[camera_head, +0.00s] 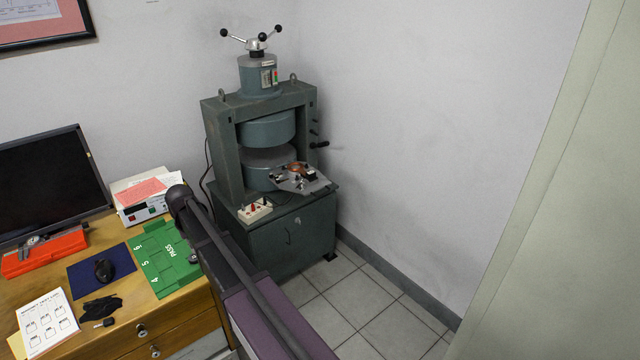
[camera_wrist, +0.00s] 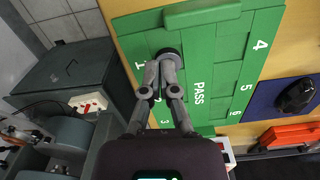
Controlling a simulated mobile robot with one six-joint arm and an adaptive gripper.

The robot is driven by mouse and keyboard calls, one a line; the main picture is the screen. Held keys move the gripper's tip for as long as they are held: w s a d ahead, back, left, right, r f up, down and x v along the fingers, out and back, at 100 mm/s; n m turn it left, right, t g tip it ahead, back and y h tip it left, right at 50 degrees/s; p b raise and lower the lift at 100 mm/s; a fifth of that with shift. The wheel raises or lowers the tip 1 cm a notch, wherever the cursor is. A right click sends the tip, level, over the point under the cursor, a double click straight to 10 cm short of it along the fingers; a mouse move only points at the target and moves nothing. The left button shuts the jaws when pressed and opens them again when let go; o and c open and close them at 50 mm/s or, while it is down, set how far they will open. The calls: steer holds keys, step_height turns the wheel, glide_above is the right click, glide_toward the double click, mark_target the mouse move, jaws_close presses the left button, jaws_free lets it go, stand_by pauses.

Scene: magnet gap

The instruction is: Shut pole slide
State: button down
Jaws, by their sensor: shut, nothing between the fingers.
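The grey-green magnet press (camera_head: 222,140) stands in the corner with a gap between its upper pole (camera_head: 267,128) and lower pole (camera_head: 258,168). A grey plate (camera_head: 318,186) carrying copper and dark fittings juts out in front of the gap; I cannot tell for sure whether it is the pole slide. My gripper (camera_wrist: 162,62) is shut and empty in the wrist view, over the green PASS board (camera_wrist: 232,50). Its tips overlap a dark round piece (camera_wrist: 168,52) near number 1; I cannot tell if they touch. The gripper is not clearly seen in the head view.
The press stands on a dark cabinet (camera_head: 300,240), with a white switch box (camera_head: 255,211) at its front. The desk holds a monitor (camera_head: 50,180), a mouse (camera_head: 104,269) and an orange case (camera_head: 45,252). Tiled floor (camera_head: 365,300) is free right of the cabinet.

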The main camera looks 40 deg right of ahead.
steer(key=s+n, duration=0.1)
steer(key=s, duration=2.3)
steer(key=shift+s+a, duration=0.3)
steer(key=shift+a, duration=0.05)
